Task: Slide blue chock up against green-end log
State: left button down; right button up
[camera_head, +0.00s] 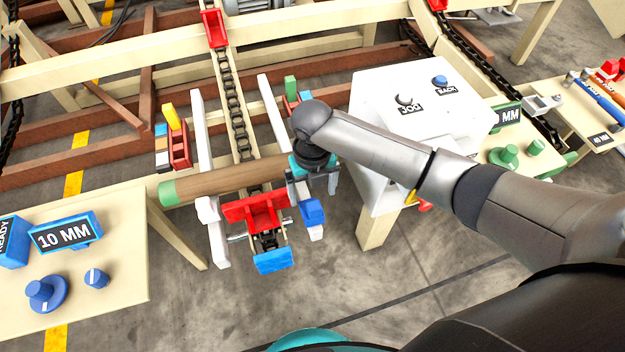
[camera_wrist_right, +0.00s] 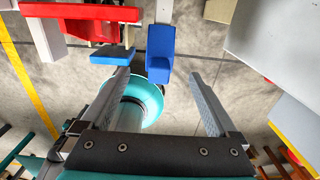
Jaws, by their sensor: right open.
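The log (camera_head: 225,180) with a green left end (camera_head: 168,193) lies across the two pale rails; its right end is hidden behind my right gripper. The blue chock (camera_head: 312,212) sits on the right-hand rail, on the near side of the log. Whether it touches the log is hidden. My right gripper (camera_head: 313,190) is open and points down just behind the chock. In the right wrist view, the blue chock (camera_wrist_right: 160,52) is just beyond the open fingertips (camera_wrist_right: 158,78), with nothing between them. My left gripper is not in view.
A red cradle (camera_head: 257,210) and a blue block (camera_head: 272,262) are left of the chock. A white control box (camera_head: 375,150) with JOG and BACK buttons stands close right of the gripper. A table (camera_head: 120,270) with a 10 MM sign is at left.

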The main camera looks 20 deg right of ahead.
aim_at(312, 201)
notch_tip(312, 201, down, 7)
jog(key=shift+f+b, duration=0.1)
jog(key=shift+b, duration=1.1)
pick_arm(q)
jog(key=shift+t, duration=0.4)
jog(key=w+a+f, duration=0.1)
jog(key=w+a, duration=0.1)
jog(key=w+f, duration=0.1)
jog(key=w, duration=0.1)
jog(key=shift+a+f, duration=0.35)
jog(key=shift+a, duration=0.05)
pick_arm(e)
jog(key=shift+f, duration=0.3)
jog(key=c, duration=0.4)
grip_shut()
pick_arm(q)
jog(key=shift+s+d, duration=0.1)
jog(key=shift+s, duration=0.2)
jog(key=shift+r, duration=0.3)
pick_arm(e)
jog(key=shift+r, duration=0.15)
